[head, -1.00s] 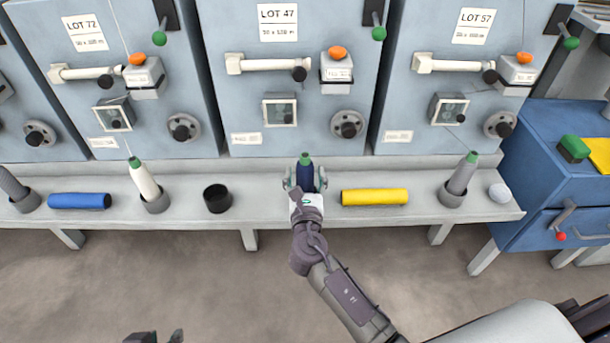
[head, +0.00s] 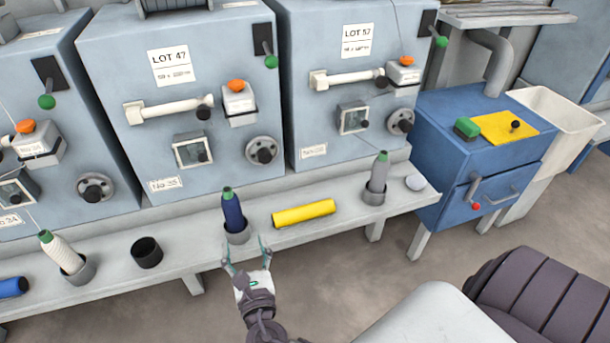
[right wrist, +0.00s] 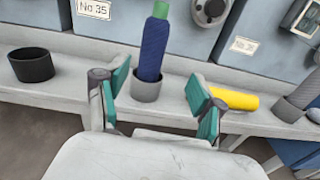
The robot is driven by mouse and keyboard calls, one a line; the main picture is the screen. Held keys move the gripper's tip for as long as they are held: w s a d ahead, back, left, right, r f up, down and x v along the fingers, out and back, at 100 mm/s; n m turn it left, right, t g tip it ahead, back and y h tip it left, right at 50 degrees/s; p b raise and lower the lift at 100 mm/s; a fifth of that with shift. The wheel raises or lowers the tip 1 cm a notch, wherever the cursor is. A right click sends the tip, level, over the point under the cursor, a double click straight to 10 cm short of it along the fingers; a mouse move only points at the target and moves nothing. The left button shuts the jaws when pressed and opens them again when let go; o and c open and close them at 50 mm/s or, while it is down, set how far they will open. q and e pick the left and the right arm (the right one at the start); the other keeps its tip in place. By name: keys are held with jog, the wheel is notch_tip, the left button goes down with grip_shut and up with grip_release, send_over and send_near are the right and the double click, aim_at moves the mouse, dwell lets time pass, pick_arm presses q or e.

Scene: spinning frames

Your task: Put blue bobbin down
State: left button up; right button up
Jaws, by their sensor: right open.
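The blue bobbin (head: 233,213) with a green tip stands upright in a grey cup (head: 238,236) on the long shelf, in front of the LOT 47 machine. My right gripper (head: 246,257) is open and empty just in front of the cup, apart from the bobbin. In the right wrist view the blue bobbin (right wrist: 154,50) rises from its grey cup (right wrist: 147,88) beyond and between my open fingers (right wrist: 156,100). My left gripper is not in view.
On the shelf (head: 190,246), an empty black cup (head: 146,252) stands left of the bobbin. A yellow roll (head: 304,213) lies to the right, before a grey bobbin (head: 379,172) in a cup and a white ball (head: 415,183). A white bobbin (head: 62,252) stands further left.

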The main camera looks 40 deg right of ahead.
jog(key=s+d+f+m+g, duration=0.6)
jog(key=s+d+m+g, duration=0.3)
jog(key=m, duration=0.9)
jog(key=s+a+m+g+y, duration=0.1)
jog(key=s+m+g+y, duration=0.1)
jog(key=s+m, duration=0.4)
jog(key=s+a+f+m+g+y, duration=0.1)
jog(key=s+a+m+g+y, duration=0.1)
jog(key=s+m, duration=0.3)
jog(key=shift+s+m+y, duration=0.4)
jog(key=shift+s+y, duration=0.15)
jog(key=shift+y, duration=0.15)
jog(key=shift+f, duration=0.1)
